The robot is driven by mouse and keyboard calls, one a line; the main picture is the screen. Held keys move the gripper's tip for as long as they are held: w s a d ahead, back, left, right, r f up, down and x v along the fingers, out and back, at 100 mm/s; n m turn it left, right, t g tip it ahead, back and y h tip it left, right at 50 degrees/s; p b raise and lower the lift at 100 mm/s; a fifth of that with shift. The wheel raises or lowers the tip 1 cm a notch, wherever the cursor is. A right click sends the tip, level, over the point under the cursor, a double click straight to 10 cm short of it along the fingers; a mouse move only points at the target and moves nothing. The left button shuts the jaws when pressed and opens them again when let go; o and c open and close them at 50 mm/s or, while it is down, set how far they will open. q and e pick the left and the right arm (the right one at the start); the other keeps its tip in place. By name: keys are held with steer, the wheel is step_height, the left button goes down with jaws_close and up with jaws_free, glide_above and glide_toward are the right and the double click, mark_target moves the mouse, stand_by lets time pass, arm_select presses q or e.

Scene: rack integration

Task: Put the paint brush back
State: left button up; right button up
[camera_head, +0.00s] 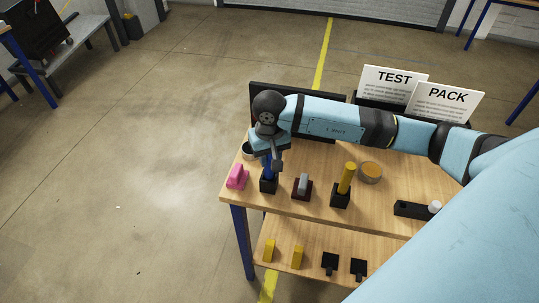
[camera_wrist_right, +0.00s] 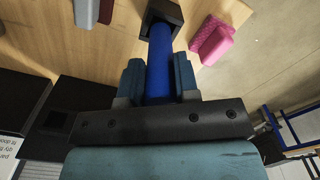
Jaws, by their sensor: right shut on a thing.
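My right gripper (camera_head: 270,160) is over the near left part of the wooden table. In the right wrist view, its two fingers (camera_wrist_right: 159,78) are shut on a round blue handle (camera_wrist_right: 159,58), which I take to be the paint brush. The handle also shows below the gripper in the head view (camera_head: 269,173). Its far end meets a black square holder (camera_wrist_right: 166,12), which stands on the table (camera_head: 268,187); the handle looks upright in it. No bristles show, and how deep it sits is hidden. My left gripper is not in view.
A pink object (camera_head: 237,177) stands close left of the holder. A grey object on a dark red base (camera_head: 302,187) and a yellow handle in a black holder (camera_head: 346,180) stand to the right. A round container (camera_head: 370,172) and TEST and PACK signs (camera_head: 394,88) are farther right.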

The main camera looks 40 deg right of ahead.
steer(key=shift+f, duration=0.3)
steer(key=o, duration=0.9)
steer(key=shift+o, duration=0.2)
steer(key=shift+r, duration=0.1)
